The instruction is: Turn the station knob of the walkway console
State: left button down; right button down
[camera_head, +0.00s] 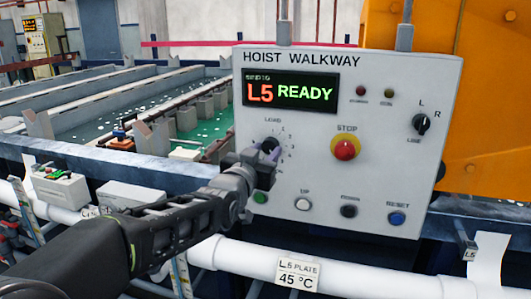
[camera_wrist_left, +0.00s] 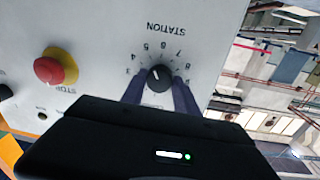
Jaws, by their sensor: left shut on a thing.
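The walkway console (camera_head: 300,200) is a pale grey panel headed "HOIST WALKWAY", upright in the middle of the head view. Its small dark station knob (camera_head: 268,146) sits on the left side below the display, inside a ring of numbers. The knob also shows in the left wrist view (camera_wrist_left: 159,76), where the picture is upside down. My left gripper (camera_head: 262,153) is shut on the knob, one finger on each side. The fingers hide part of the number ring. The display (camera_head: 290,93) reads "L5 READY". My right gripper is in neither view.
A red stop button (camera_head: 345,147) in a yellow collar and an L/R switch (camera_head: 421,124) are to the knob's right. Several push buttons line the panel's lower edge. A white pipe (camera_head: 350,268) runs below. Tanks (camera_head: 110,100) lie behind on the left.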

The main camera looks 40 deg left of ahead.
pick_arm(q)
jog(key=shift+d+f+n+b, duration=0.15)
jog(key=shift+n+b, duration=0.25)
jog(key=shift+b, duration=0.45)
jog(key=n+b, duration=0.2)
jog(key=b, duration=0.1)
jog(key=shift+f+n, duration=0.1)
jog(key=shift+n, duration=0.2)
jog(key=shift+r+n+b, duration=0.2)
jog(key=shift+n+b, duration=1)
jog(key=c, duration=0.9)
grip_release()
